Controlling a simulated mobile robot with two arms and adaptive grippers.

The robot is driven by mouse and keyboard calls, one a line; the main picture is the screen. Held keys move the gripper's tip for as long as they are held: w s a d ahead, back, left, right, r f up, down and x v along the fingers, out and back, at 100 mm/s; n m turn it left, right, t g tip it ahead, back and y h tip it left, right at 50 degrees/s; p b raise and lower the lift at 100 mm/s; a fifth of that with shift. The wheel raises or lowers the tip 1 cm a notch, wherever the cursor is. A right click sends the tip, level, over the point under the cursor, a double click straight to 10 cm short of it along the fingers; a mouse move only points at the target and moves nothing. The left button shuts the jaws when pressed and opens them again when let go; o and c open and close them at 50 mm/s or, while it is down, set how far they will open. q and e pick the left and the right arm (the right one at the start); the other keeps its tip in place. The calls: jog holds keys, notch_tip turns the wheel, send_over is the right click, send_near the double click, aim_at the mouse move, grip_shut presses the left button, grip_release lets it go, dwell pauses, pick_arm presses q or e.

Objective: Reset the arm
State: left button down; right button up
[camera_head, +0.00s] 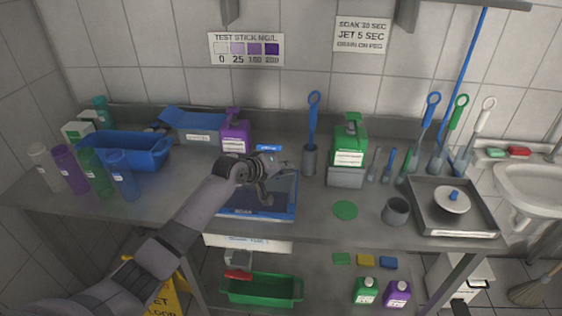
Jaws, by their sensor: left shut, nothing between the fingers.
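My left arm reaches in from the lower left over the metal table. My left gripper (266,188) is shut and empty, above the blue-framed tray (284,208) marked "SOAK" at the middle of the table. The gripper and wrist hide part of this tray. I cannot tell how high the fingertips are above it. My right gripper is not in view.
A purple bottle (234,134) and a green bottle (350,143) stand behind the tray. A blue brush (312,130) stands upright between them. A blue bin (125,151) and several bottles are at left. A grey cup (396,211) and metal tray (456,228) are at right.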

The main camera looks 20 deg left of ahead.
pick_arm(q)
jog(key=s+r, duration=0.4)
jog(key=s+d+f+m+g+y, duration=0.1)
jog(key=s+d+f+m+g, duration=0.35)
jog(key=s+f, duration=1)
jog(key=s+f+m+g+y+b, duration=0.1)
jog(key=s+f+m+g+y, duration=0.1)
jog(key=s, duration=1.1)
jog(key=s+f+m+g+y, duration=0.1)
jog(key=s+f+m+g, duration=0.15)
jog(key=s, duration=1.05)
notch_tip(320, 180, down, 26)
jog(key=s+b, duration=0.1)
jog(key=b, duration=0.1)
jog(key=s+a+f+g+b, duration=0.1)
jog(key=s+a+f, duration=0.1)
jog(key=s+f, duration=1.5)
jog(key=shift+a+f+m+g, duration=0.3)
jog(key=shift+f+m, duration=0.1)
jog(key=shift+f, duration=0.3)
